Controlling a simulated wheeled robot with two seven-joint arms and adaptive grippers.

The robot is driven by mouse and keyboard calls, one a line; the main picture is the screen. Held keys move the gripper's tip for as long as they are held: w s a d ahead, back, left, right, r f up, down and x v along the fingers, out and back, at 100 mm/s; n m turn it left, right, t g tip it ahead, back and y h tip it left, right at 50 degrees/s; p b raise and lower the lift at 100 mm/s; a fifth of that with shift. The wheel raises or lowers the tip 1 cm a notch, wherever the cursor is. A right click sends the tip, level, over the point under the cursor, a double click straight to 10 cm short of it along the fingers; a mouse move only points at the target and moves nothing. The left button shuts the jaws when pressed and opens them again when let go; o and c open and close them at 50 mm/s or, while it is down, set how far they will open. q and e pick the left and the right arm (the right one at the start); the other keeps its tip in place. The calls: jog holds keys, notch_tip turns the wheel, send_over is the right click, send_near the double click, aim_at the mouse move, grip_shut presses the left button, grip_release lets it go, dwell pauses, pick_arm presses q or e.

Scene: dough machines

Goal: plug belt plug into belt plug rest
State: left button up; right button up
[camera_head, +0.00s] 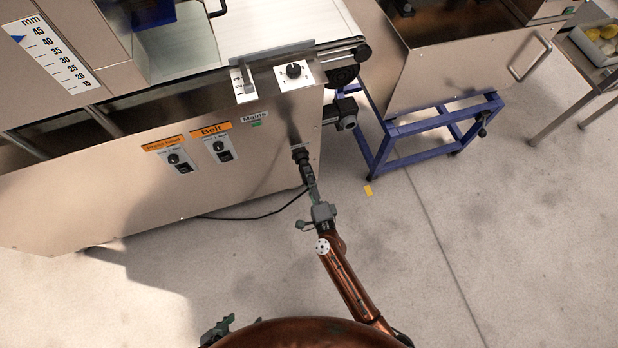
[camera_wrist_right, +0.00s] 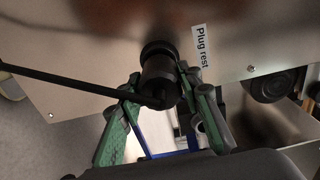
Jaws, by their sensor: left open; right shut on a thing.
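The black belt plug (camera_wrist_right: 158,80) is between the green fingers of my right gripper (camera_head: 308,179), which is shut on it. Its black cable (camera_wrist_right: 70,82) runs off to the left in the wrist view. The black belt plug rest (camera_wrist_right: 158,48) is on the metal panel beside a "Plug rest" label (camera_wrist_right: 200,47). The plug is lined up in front of the rest and looks to meet it; how deep it sits is hidden. In the head view the rest (camera_head: 299,149) is near the panel's right edge. My left gripper (camera_head: 218,330) is open and empty at the bottom, far from the machine.
The belt machine's panel carries a "Belt" switch (camera_head: 218,148) and another switch (camera_head: 178,162) to its left. A blue stand (camera_head: 425,128) is to the right. A black cable (camera_head: 250,216) hangs near the floor. The floor in front is clear.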

jog(key=shift+x, duration=0.95)
dwell(0.3)
jog(key=o, duration=1.3)
jog(key=shift+o, duration=0.4)
jog(key=shift+o, duration=1.1)
jog(key=shift+s, duration=0.2)
jog(key=shift+s+d, duration=0.2)
jog(key=shift+s, duration=0.15)
jog(key=shift+s, duration=0.2)
